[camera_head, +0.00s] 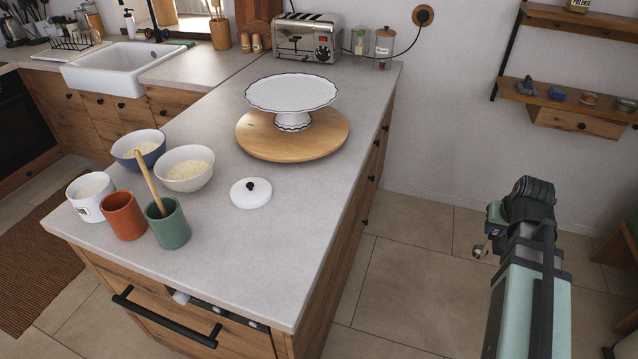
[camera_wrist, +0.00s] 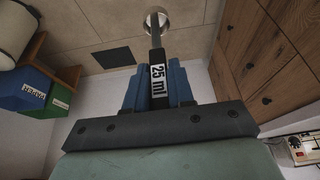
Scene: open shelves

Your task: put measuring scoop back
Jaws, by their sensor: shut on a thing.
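The measuring scoop (camera_wrist: 157,18) has a small round metal bowl and a dark handle with a white "25 ml" label. My gripper (camera_wrist: 158,85) is shut on the handle, with one blue finger on each side. The bowl sticks out beyond the fingertips. In the head view, my gripper (camera_head: 491,228) hangs over the open floor right of the island counter, and a small part of the scoop (camera_head: 480,251) shows beside it. Most of the scoop is hidden there by the gripper.
The wall shelf (camera_head: 560,100) at the upper right holds several small objects above a drawer. The counter (camera_head: 300,215) carries bowls, cups, a white lid (camera_head: 250,198), a cake stand (camera_head: 291,93) and a toaster (camera_head: 307,40). Green and blue bins (camera_wrist: 40,90) show in the wrist view. The floor between is clear.

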